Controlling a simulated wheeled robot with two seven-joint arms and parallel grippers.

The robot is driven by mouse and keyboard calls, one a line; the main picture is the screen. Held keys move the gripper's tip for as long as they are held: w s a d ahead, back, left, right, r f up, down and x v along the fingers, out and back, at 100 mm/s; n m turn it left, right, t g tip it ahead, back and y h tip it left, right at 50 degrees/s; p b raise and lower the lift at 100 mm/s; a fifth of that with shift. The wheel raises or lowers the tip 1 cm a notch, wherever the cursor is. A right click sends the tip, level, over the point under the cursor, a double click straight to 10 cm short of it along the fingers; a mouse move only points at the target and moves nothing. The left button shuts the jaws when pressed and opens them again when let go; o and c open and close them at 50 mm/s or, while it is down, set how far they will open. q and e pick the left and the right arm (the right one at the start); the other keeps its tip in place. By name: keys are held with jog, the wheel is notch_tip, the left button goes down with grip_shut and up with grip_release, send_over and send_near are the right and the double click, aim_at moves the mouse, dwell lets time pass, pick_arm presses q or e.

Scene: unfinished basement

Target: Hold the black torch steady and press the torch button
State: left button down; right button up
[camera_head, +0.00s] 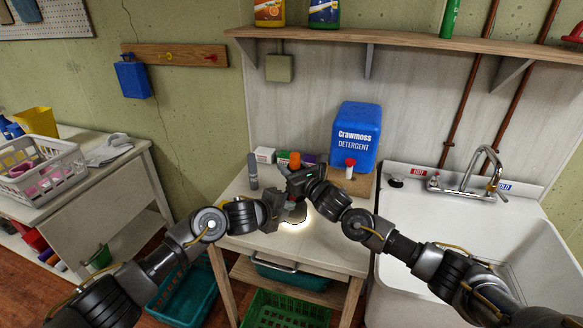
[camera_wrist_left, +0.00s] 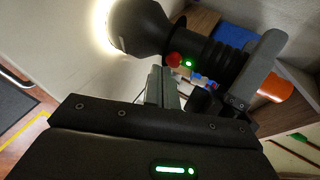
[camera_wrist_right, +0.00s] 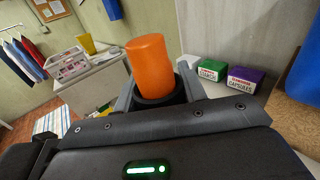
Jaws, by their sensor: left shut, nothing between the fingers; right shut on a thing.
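The black torch (camera_wrist_left: 140,28) is gripped by my right gripper (camera_head: 302,180), head down and orange end (camera_wrist_right: 150,65) up. In the left wrist view its head is at the top, with a bright glow at the lens side. A red button (camera_wrist_left: 173,60) and a small green light (camera_wrist_left: 188,63) show on its body. My left gripper (camera_head: 276,203) is shut and empty beside the torch. Its fingertips (camera_wrist_left: 164,76) are right by the red button; I cannot tell if they touch it. In the head view the torch is largely hidden by my grippers.
The white worktable (camera_head: 325,255) is lit under the torch. A blue detergent container (camera_head: 357,135), a grey bottle (camera_head: 253,172) and small boxes (camera_head: 265,155) stand at its back. A white sink (camera_head: 470,225) is at right. A crate (camera_head: 30,170) sits on the left table.

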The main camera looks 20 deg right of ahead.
pick_arm(q)
jog(key=s+a, duration=0.2)
jog(key=s, duration=0.3)
jog(key=shift+s+a, duration=0.1)
jog(key=shift+a, duration=0.3)
pick_arm(e)
jog(key=o, duration=1.2)
jog(key=shift+o, duration=0.2)
